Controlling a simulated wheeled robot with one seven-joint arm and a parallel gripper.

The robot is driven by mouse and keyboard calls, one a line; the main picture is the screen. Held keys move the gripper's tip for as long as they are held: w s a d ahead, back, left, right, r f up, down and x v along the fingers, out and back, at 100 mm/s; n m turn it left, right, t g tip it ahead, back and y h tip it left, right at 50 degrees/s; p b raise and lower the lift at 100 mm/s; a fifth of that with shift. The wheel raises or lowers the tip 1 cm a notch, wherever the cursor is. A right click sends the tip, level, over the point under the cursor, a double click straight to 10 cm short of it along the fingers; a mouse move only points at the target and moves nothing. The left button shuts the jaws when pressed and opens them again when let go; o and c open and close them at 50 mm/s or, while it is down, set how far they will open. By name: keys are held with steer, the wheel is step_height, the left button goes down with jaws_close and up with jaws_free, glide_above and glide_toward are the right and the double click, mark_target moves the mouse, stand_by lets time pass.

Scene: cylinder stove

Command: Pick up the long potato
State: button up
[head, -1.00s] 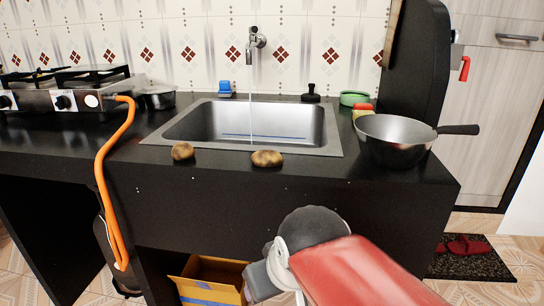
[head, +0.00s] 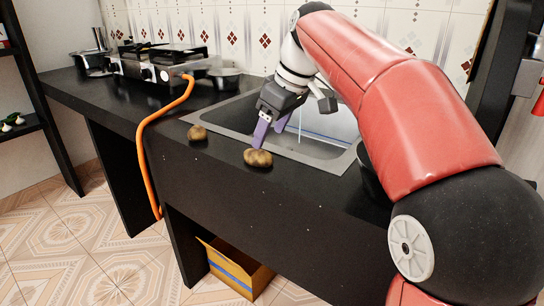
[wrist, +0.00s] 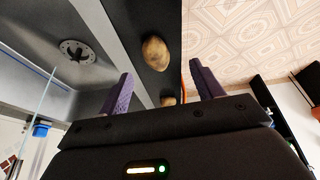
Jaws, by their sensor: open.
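The long potato (head: 257,158) lies on the black counter's front strip, by the sink's near rim. It also shows in the wrist view (wrist: 155,52), upper middle. A shorter, rounder potato (head: 197,132) lies to its left; in the wrist view (wrist: 168,101) it is partly hidden behind my gripper's body. My gripper (head: 267,139) is open, its purple fingers pointing down just above and behind the long potato. In the wrist view the fingers (wrist: 161,68) stand wide apart with nothing between their tips. I cannot tell if a finger touches the potato.
The counter's front edge drops to the floor. A stove (head: 160,62) with an orange hose (head: 152,130) stands to the left. A cardboard box (head: 235,268) sits below. My arm covers the right side.

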mark_target(261, 152)
steer(key=x, duration=0.4)
steer(key=w+x, duration=0.1)
steer(key=x, duration=0.2)
steer(key=shift+d, duration=0.1)
steer(key=shift+s+r, duration=0.1)
steer(key=c, duration=1.1)
